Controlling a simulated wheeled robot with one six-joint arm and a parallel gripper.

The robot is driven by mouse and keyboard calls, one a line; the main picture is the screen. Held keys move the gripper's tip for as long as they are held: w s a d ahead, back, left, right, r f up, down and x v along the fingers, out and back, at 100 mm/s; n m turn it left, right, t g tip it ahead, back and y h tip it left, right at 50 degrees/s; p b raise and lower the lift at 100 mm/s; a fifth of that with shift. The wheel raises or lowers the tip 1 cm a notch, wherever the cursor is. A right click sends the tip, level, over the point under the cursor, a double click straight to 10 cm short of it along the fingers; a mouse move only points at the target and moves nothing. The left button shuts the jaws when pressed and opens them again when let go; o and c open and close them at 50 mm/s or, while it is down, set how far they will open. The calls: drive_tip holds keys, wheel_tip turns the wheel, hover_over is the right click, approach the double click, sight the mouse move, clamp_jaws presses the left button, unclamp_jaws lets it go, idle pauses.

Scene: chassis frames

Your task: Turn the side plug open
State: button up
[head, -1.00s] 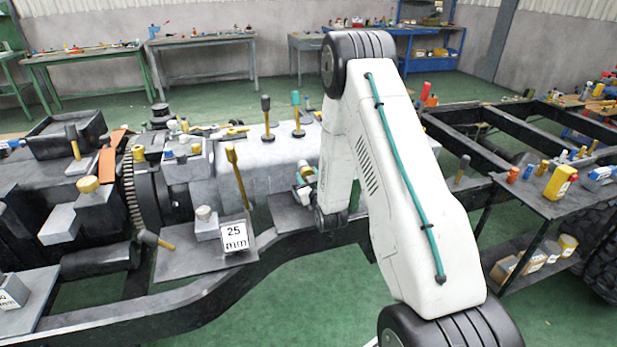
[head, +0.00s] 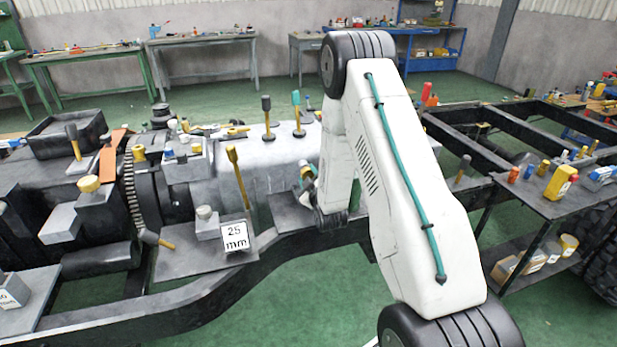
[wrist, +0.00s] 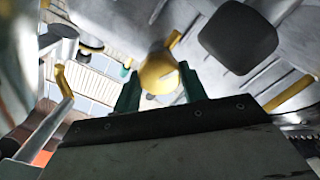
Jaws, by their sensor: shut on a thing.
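The side plug appears in the wrist view as a rounded yellow knob (wrist: 158,74) with a short yellow arm pointing up and right, against the grey housing. My gripper (wrist: 160,82) has its two dark green fingers on either side of the knob, shut on it. In the head view, a small yellow part (head: 306,171) shows beside my wrist at the side of the grey housing (head: 255,165). My arm hides most of the gripper there, so the plug's exact angle cannot be told from that view.
A yellow-handled lever (head: 238,175) and a white block marked 25 mm (head: 235,236) stand left of my wrist on a grey plate. Upright levers (head: 267,117) rise from the housing top. The dark chassis rail (head: 300,245) runs below. A side shelf (head: 545,190) holds bottles at right.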

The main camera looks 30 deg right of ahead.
idle(0.3)
drive_tip(key=o, duration=1)
drive_tip(key=shift+s, duration=0.1)
drive_tip(key=v, duration=0.7)
drive_tip(key=shift+s+a, duration=0.2)
drive_tip(key=shift+s, duration=0.1)
